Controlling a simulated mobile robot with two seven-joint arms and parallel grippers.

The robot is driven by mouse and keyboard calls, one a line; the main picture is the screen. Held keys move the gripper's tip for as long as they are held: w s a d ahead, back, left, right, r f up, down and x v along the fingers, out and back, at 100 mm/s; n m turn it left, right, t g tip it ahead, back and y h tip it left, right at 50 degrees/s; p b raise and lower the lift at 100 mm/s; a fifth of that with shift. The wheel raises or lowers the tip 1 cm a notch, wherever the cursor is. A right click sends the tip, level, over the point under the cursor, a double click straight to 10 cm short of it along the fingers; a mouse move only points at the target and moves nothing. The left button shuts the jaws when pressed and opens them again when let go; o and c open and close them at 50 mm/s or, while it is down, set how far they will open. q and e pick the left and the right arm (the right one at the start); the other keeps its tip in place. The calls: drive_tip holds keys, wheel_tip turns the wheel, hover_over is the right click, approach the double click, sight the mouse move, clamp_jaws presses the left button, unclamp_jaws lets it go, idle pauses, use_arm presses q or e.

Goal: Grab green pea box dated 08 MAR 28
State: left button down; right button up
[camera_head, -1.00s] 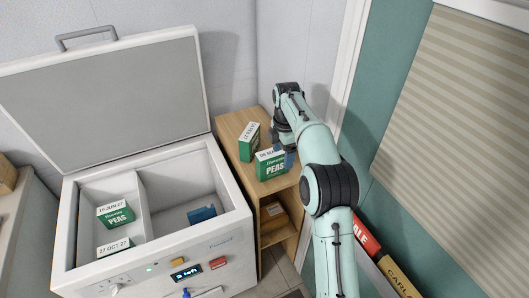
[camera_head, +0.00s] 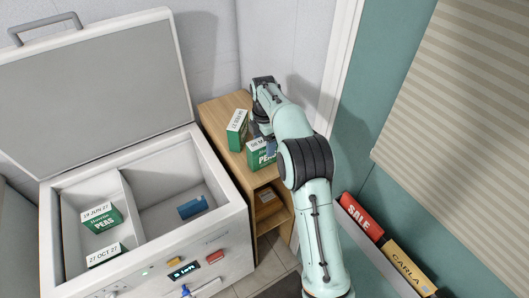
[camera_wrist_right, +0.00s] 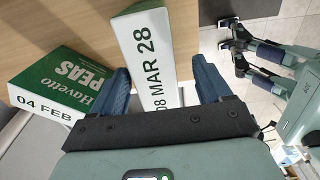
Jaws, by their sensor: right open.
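The green pea box dated 08 MAR 28 (camera_head: 258,158) stands on the wooden cabinet, partly hidden by my right arm. In the right wrist view its white dated top (camera_wrist_right: 150,55) lies between the two blue fingers. My right gripper (camera_wrist_right: 165,88) is open around this box, with a gap visible on the right finger's side. A second green pea box (camera_head: 236,131) stands beside it to the left; its label reads 04 FEB in the wrist view (camera_wrist_right: 55,82). A teal arm of mine (camera_wrist_right: 265,50) shows at the wrist view's right; its jaw state is unclear.
An open white chest freezer (camera_head: 219,235) stands left of the wooden cabinet (camera_head: 212,108). Inside it are pea boxes dated 18 JUN 27 (camera_head: 102,219) and 27 OCT 27 (camera_head: 105,256), and a blue object (camera_head: 193,208). A wall and door frame stand close behind my right arm.

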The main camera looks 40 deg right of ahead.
drive_tip(key=f, duration=0.5)
drive_tip(key=shift+w+d, duration=0.25)
drive_tip(key=shift+d, duration=0.05)
drive_tip(key=shift+r, duration=0.1)
drive_tip(key=c, duration=1.3)
drive_tip(key=shift+r, duration=0.15)
